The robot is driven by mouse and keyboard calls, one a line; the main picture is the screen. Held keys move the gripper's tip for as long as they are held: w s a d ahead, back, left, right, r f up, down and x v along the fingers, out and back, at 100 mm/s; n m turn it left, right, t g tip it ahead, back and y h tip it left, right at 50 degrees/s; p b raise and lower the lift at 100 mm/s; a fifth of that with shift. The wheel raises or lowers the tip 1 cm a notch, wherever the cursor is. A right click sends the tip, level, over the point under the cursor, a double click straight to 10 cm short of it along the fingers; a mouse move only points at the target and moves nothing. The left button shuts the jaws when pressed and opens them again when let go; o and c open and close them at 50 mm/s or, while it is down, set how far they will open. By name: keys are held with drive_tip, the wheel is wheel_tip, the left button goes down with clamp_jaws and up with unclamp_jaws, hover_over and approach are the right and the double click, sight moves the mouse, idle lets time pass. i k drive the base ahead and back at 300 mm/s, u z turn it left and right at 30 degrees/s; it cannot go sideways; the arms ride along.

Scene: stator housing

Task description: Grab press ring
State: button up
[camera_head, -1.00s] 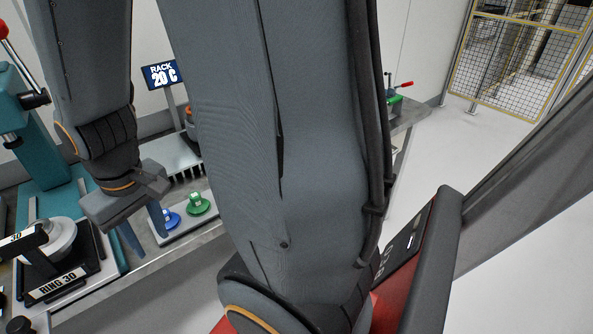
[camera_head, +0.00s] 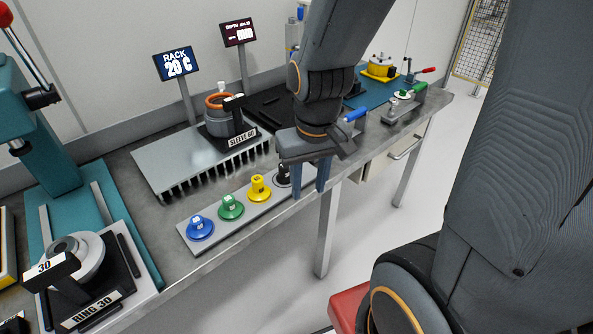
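A pale grey ring-shaped part (camera_head: 88,262) sits at the lower left on a black stand (camera_head: 122,293) labelled "RING 30". A black handle tagged "30" is at its left side and covers part of it.
A tray (camera_head: 190,238) holds blue, green, yellow and dark knobbed pieces; the dark one (camera_head: 284,174) is close beside my left finger. Behind stand a rack (camera_head: 160,160), a "SLEEVE 60" stand (camera_head: 245,138) and two signs. A blue mat with a yellow fixture (camera_head: 381,66) lies at the back right.

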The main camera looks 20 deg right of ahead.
sight(283, 176)
drive_tip(key=k, duration=1.3)
drive_tip(key=u, duration=0.65)
drive_tip(key=i, duration=1.05)
drive_tip(key=z, duration=0.5)
drive_tip(key=i, duration=0.65)
drive_tip(key=z, duration=0.65)
